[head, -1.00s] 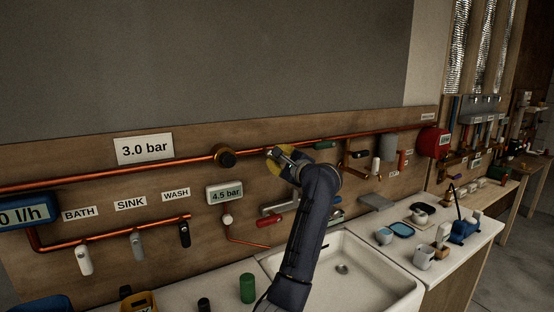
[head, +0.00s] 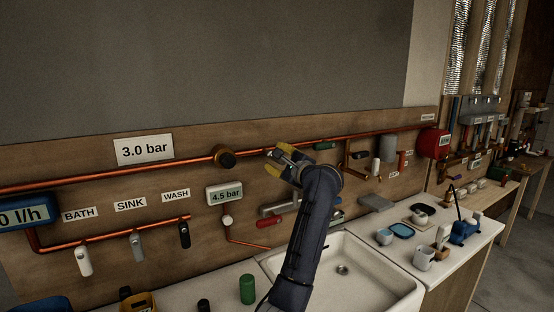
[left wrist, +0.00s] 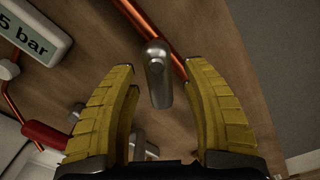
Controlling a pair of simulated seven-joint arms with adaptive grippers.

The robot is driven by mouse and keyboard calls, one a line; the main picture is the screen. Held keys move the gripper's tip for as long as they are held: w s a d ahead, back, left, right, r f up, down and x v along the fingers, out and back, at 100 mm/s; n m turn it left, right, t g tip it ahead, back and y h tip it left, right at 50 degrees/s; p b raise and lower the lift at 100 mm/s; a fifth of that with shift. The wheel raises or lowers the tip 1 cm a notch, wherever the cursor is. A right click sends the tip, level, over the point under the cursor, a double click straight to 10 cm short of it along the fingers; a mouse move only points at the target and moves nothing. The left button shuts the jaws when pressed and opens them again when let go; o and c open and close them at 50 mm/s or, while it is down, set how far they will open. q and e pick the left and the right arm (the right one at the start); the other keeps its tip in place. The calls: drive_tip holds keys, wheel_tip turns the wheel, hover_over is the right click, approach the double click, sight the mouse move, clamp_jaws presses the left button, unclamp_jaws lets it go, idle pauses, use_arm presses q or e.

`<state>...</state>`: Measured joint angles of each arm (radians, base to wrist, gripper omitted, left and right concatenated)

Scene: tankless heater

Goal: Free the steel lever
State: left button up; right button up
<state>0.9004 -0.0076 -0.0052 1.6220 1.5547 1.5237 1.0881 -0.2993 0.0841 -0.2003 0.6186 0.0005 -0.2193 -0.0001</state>
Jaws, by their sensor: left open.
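The steel lever (left wrist: 158,74) shows in the left wrist view as a short, rounded metal handle in front of a copper pipe. It lies between the two yellow fingers of my left gripper (left wrist: 160,80). The fingers are apart, one on each side, with gaps to the lever. In the head view my left gripper (head: 279,157) is up at the copper pipe on the wooden board, right of the round black knob (head: 225,157). There the gripper largely covers the lever. My right gripper is in neither view.
A 4.5 bar gauge (head: 224,194) is at lower left. A white sink (head: 385,272) lies below my arm.

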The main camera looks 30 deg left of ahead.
use_arm(q)
drive_tip(key=v, duration=1.1)
drive_tip(key=shift+s+d, duration=0.15)
drive_tip(key=shift+d, duration=0.1)
